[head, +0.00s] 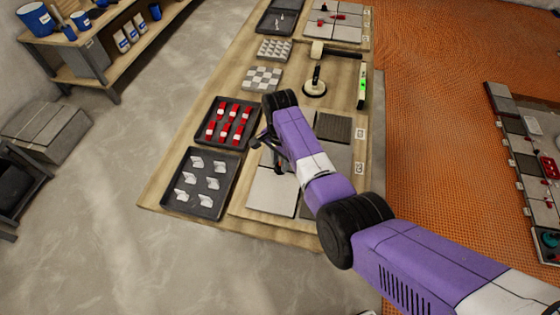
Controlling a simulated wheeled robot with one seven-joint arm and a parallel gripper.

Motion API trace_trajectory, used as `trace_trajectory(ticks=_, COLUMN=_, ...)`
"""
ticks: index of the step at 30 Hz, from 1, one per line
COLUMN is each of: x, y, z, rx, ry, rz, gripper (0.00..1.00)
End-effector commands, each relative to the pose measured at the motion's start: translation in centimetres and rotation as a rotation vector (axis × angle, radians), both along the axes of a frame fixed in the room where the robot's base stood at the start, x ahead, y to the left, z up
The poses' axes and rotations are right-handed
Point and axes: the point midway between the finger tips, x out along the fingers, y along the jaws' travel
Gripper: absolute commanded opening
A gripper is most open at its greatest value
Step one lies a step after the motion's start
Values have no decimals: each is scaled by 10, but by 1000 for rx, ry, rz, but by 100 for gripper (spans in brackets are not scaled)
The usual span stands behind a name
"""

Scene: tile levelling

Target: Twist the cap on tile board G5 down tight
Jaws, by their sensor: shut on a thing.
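My purple arm reaches in from the lower right. My gripper (278,163) points down over the board's left middle part, low near the joint between tiles. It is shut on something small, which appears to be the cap. The arm and fingers mostly hide the cap, and I cannot tell how tightly it sits.
Left of the board are a black tray of white clips (222,186) and a black tray of red caps or wedges (203,131). Another tile board (345,33) lies at the far end.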

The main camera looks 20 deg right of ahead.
Motion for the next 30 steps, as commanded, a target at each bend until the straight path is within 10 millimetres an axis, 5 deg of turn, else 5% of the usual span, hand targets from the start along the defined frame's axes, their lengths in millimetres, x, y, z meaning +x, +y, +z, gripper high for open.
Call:
trace_trajectory(ticks=2, x=1, y=0, z=2, rx=0, ry=-2, rz=1, gripper=0)
trace_trajectory(ticks=3, x=1, y=0, z=2, rx=0, ry=-2, rz=1, gripper=36)
trace_trajectory(ticks=6, x=1, y=0, z=1, rx=0, ry=-2, rz=1, gripper=50)
trace_trajectory(ticks=17, x=1, y=0, z=4, rx=0, ry=-3, rz=1, gripper=50)
trace_trajectory(ticks=30, x=1, y=0, z=65, rx=-1, ry=-4, rz=2, gripper=50)
